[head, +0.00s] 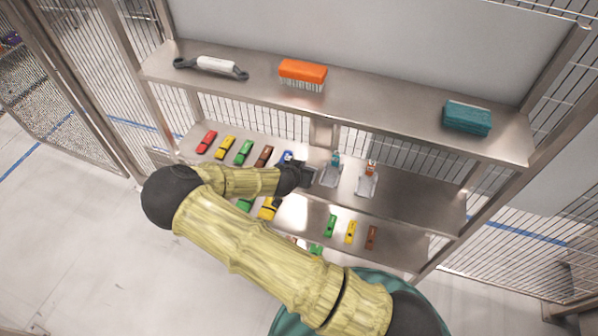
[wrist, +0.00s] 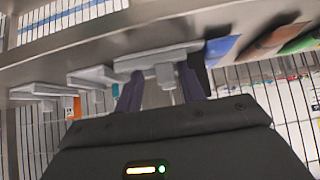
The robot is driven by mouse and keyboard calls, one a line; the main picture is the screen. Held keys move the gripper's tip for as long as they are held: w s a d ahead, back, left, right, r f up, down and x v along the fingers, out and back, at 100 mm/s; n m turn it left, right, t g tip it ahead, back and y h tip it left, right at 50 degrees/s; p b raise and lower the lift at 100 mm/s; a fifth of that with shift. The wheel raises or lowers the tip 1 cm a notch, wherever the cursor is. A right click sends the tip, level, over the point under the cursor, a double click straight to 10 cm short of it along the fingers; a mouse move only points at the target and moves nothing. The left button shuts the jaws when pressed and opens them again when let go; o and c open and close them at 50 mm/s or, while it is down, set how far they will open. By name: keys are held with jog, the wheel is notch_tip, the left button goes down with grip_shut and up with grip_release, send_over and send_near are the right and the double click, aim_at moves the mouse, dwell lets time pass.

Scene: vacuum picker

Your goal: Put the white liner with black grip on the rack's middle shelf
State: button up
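A pale grey-white liner (wrist: 150,60) is at my gripper in the wrist view. A short grey block under it stands between my two dark purple fingers (wrist: 163,80), with a gap visible beside it. I cannot make out a black grip on it. In the head view my gripper (head: 306,176) is at the middle shelf (head: 410,195), left of two similar pale liners, one with a teal grip (head: 331,176) and one with an orange grip (head: 367,185). My gripper hides most of the liner there.
A row of coloured pieces, including a red one (head: 207,141) and a green one (head: 243,152), lies on the shelf left of my gripper. The top shelf (head: 390,98) holds a white-and-dark tool, an orange brush (head: 302,72) and a teal block (head: 467,118). The middle shelf's right end is bare.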

jog(key=b+v, duration=0.2)
jog(key=v, duration=1)
jog(key=shift+s+a+r, duration=0.1)
dwell(0.4)
jog(key=s+d+g, duration=0.4)
jog(key=s+d, duration=0.1)
jog(key=d, duration=0.3)
jog(key=s+d+r+n+g+y, duration=0.1)
jog(key=s+d+r+n, duration=0.1)
jog(key=s+d+r, duration=0.1)
jog(key=s+d+r+n+y, duration=0.2)
jog(key=s+d+r, duration=0.2)
jog(key=r, duration=0.4)
jog(key=shift+s+r+g, duration=0.35)
jog(key=shift+s+g, duration=0.05)
jog(key=shift+s, duration=0.4)
jog(key=shift+w, duration=0.1)
